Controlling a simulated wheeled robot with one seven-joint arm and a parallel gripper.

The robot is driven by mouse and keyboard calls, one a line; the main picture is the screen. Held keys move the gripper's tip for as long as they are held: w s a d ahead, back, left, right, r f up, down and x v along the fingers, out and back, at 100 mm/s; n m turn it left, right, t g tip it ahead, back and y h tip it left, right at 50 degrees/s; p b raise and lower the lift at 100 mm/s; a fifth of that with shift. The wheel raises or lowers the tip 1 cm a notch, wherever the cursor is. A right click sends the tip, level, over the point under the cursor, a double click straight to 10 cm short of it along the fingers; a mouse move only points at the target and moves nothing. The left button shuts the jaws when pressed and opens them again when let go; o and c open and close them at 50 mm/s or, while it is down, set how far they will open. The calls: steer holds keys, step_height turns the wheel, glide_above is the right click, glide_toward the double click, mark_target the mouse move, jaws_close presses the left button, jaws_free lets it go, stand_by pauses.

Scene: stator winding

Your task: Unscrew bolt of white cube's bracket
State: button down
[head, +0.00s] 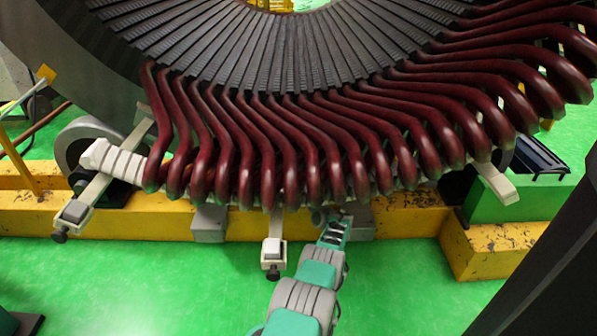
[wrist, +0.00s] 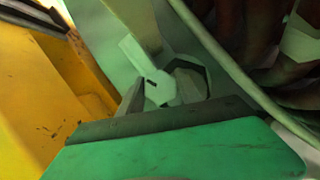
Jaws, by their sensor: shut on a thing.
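My gripper (head: 324,216) reaches up under the red coils, right of the middle bracket. The wrist view shows its dark jaws (wrist: 160,98) shut around a pale, angular bolt-like piece (wrist: 161,86). I cannot tell for sure which bracket this piece belongs to. In the head view a white cube (head: 272,247) sits on the middle bracket's end, with a dark bolt (head: 272,274) below it; my gripper is apart from that bolt. Another pale cube (head: 75,210) sits on the left bracket, with a dark bolt (head: 59,236) at its end.
The stator's red coils (head: 290,140) hang directly above my gripper. A yellow beam (head: 130,218) runs behind the brackets, with a grey block (head: 209,222) against it. A third bracket (head: 495,185) sticks out at right. The green floor (head: 150,290) in front is clear.

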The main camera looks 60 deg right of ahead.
steer(key=shift+s+d+r, duration=0.1)
steer(key=shift+s+d, duration=0.05)
steer(key=shift+s, duration=0.1)
steer(key=c, duration=1.1)
jaws_free()
steer(key=shift+s, duration=0.1)
steer(key=shift+o, duration=1.3)
steer(key=shift+w, duration=0.25)
steer(key=p+v, duration=0.4)
steer(key=v, duration=0.4)
steer(key=shift+p, duration=0.35)
steer(key=shift+w, duration=0.15)
